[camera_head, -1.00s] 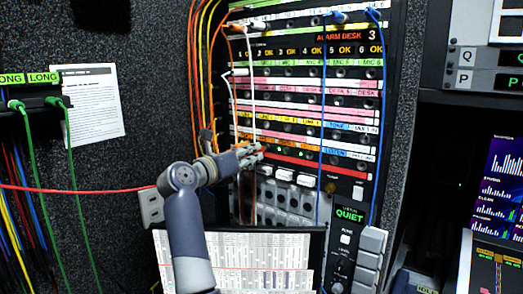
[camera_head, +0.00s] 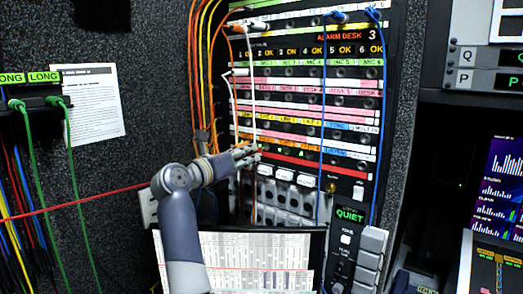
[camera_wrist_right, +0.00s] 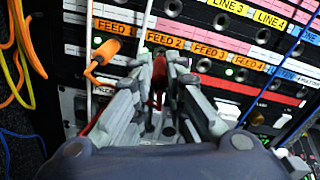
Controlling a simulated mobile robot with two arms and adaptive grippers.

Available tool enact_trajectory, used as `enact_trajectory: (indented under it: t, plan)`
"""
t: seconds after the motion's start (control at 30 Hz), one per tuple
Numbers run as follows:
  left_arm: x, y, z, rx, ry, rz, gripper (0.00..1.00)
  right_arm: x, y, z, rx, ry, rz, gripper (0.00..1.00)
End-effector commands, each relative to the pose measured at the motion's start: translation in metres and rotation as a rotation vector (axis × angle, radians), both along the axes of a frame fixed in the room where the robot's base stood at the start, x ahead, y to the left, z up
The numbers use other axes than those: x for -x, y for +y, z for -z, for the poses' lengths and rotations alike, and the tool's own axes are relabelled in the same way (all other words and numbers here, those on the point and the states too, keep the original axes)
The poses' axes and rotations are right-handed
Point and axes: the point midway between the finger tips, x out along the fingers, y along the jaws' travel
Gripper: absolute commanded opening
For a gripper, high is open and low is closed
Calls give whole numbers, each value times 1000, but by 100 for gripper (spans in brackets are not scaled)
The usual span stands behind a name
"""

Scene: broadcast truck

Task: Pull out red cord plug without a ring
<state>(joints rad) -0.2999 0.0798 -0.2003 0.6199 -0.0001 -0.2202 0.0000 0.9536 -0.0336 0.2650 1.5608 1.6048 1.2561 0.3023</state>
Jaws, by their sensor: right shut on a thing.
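My right gripper (camera_head: 250,154) is at the lower left of the jack panel (camera_head: 308,122), just under the FEED label row. In the right wrist view its fingers (camera_wrist_right: 160,92) are closed around a red plug (camera_wrist_right: 159,72), which points at the panel beside the FEED 2 label. I cannot tell whether the plug's tip is still in a jack, and no ring on it can be made out. A red cord (camera_head: 80,203) runs taut from the left edge to behind my right arm. My left gripper is not in view.
An orange plug (camera_wrist_right: 102,55) with its cord sits close left of the fingers, near FEED 1. White (camera_head: 252,105) and blue cords (camera_head: 322,110) hang across the panel. Orange and yellow cords bundle at its left edge.

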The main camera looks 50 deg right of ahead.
Motion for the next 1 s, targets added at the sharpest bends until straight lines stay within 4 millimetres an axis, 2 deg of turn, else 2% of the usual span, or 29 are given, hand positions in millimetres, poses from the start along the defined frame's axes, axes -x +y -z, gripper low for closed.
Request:
enact_trajectory:
  t: [0.47, 1.0]
  plan:
    - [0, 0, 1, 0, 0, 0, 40, 0, 3, 0, 0, 0, -1, 0]
    - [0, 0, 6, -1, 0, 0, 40, 2, 23, 1, -2, -1, -2, 0]
